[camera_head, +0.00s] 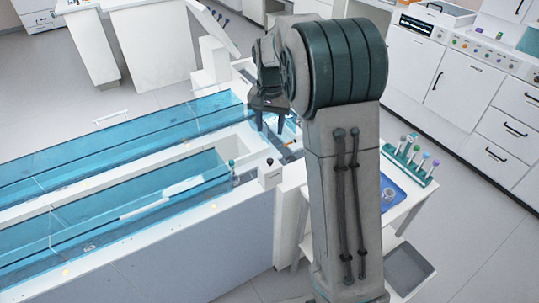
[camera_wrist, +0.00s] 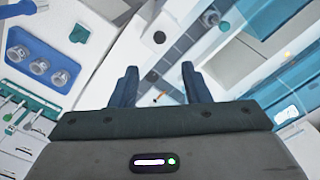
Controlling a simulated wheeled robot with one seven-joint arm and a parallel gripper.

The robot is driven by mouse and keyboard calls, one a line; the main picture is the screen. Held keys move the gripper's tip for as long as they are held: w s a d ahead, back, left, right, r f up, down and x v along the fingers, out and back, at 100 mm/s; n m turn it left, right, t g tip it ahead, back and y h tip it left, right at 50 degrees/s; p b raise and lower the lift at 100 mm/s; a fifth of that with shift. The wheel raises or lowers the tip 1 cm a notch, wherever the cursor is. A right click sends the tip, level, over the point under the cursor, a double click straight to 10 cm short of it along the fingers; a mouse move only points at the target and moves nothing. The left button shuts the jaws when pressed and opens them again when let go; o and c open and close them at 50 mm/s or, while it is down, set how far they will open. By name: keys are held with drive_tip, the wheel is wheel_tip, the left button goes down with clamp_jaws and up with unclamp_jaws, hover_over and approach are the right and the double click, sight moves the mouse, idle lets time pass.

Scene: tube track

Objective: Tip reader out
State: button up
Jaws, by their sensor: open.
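My gripper (camera_wrist: 160,80) is open, with its two dark fingers apart and nothing plainly held between them. In the head view my gripper hangs over the right end of the blue-covered track (camera_head: 118,130). The wrist view shows a dark grey track strip (camera_wrist: 180,48) beyond the fingertips. A small orange-brown piece (camera_wrist: 158,97) shows between the fingers, too small to name. I cannot tell for sure which part is the reader. A white block with a black knob (camera_head: 269,174) stands at the track's near right corner.
A white side table holds a blue tray (camera_wrist: 40,55) with several round metal cups and a green rack (camera_head: 409,164) of capped tubes. White cabinets (camera_head: 440,75) line the back right. Open floor lies between.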

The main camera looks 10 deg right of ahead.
sight(270, 160)
wheel_tip(270, 160, down, 12)
drive_tip(key=shift+f+p, duration=0.25)
drive_tip(key=shift+p, duration=0.25)
clamp_jaws()
